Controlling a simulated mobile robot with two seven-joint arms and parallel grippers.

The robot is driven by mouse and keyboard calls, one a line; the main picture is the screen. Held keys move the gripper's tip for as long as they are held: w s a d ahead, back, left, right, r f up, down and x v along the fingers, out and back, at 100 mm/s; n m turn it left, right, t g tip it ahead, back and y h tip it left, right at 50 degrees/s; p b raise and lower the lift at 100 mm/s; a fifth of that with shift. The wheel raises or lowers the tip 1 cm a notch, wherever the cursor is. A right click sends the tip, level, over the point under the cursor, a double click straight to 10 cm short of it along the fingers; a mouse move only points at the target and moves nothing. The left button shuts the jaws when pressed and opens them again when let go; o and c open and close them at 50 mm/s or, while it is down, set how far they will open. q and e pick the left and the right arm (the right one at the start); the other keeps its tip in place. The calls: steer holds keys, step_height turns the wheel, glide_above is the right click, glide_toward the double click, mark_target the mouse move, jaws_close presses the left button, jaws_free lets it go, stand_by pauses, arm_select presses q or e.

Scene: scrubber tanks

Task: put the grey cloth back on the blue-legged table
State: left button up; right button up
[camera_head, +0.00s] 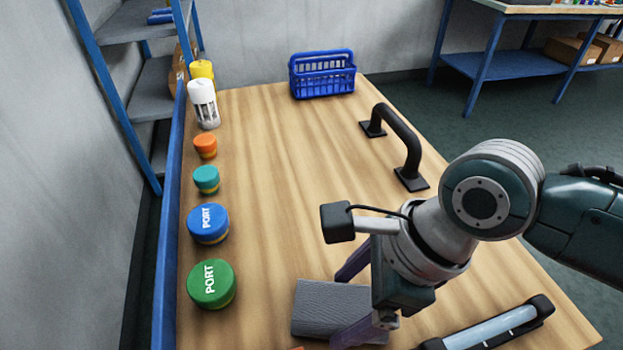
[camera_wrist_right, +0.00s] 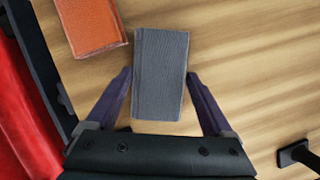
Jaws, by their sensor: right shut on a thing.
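The grey cloth (camera_head: 318,308) is a folded, ribbed rectangle at the front middle of the wooden table in the head view. My right gripper (camera_head: 338,312) has its purple fingers on either side of it. In the right wrist view the cloth (camera_wrist_right: 160,75) fills the space between the fingertips (camera_wrist_right: 160,74), so the gripper is shut on it. Whether the cloth rests on the wood or is slightly raised, I cannot tell. A blue-legged table (camera_head: 514,65) stands at the back right. My left gripper is not in view.
On the wooden tabletop (camera_head: 290,210) are a row of round caps (camera_head: 208,223) at left, a blue basket (camera_head: 322,73), a black handle (camera_head: 400,140) and a light bar (camera_head: 490,330). The tabletop's middle is clear.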

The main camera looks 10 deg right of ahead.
steer(key=o, duration=1.1)
steer(key=shift+f, duration=0.1)
steer(key=shift+c, duration=0.2)
steer(key=p+v, duration=0.4)
steer(key=v, duration=0.8)
steer(key=s+d+r+n+t+h, duration=0.1)
steer(key=s+n, duration=0.4)
steer(key=n, duration=0.7)
steer(key=s+d+r+n+t+h, duration=0.1)
steer(key=s+d+n+h, duration=0.2)
steer(key=n, duration=0.9)
steer(key=shift+s+d, duration=0.25)
steer(key=shift+s, duration=0.95)
steer(key=shift+r, duration=0.1)
step_height(320, 180, up, 40)
steer(key=p, duration=3.9)
steer(key=shift+p, duration=0.35)
